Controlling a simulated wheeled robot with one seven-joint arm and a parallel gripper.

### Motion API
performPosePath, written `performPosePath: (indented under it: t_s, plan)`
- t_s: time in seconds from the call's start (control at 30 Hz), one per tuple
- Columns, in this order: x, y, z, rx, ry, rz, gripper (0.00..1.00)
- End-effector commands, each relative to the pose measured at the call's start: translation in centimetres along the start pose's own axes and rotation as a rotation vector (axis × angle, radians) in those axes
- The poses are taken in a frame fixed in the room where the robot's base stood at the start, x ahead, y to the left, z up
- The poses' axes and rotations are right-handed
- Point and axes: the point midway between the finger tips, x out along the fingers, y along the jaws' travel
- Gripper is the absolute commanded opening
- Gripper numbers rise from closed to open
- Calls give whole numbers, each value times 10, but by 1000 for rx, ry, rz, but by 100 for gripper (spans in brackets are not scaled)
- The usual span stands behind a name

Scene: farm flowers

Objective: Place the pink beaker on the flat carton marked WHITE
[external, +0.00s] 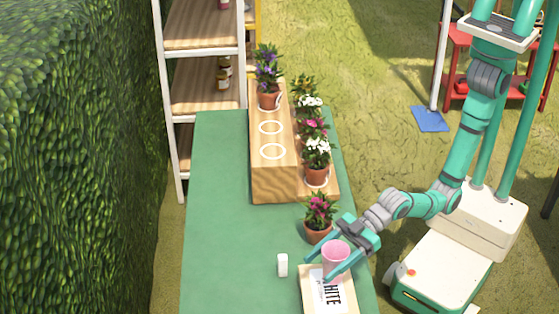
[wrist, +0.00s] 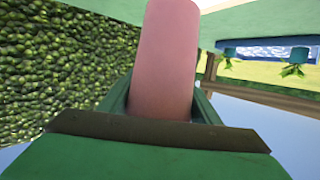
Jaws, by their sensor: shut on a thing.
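The pink beaker (external: 336,256) is between the two fingers of my gripper (external: 328,266) in the external view. My gripper is shut on it. In the wrist view the pink beaker (wrist: 164,60) stands between my fingers (wrist: 163,108) and fills the middle of the picture. The flat carton marked WHITE (external: 311,286) lies on the green table at the front right. The beaker is over the carton's back part in the external view. I cannot tell whether its base touches the carton.
The green table (external: 218,220) is clear on the left. A small white block (external: 283,264) stands left of the carton. A potted magenta plant (external: 319,216) stands close behind my gripper. A wooden stepped stand (external: 276,185) with several potted flowers is farther back.

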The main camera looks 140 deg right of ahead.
Motion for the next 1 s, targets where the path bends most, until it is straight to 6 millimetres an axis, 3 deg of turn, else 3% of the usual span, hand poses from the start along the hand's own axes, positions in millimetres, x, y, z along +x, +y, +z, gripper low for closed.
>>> performPosePath:
  t_s: [0.27, 0.5, 0.9, 0.93, 1.0]
  plan:
    - [16, -1, 10, 0, 0, 1, 35]
    - [25, -1, 38, 0, 1, 2, 35]
    - [26, -1, 42, 0, 2, 1, 35]
    - [26, -1, 42, 0, 3, 1, 62]
    - [26, -1, 42, 0, 3, 1, 76]
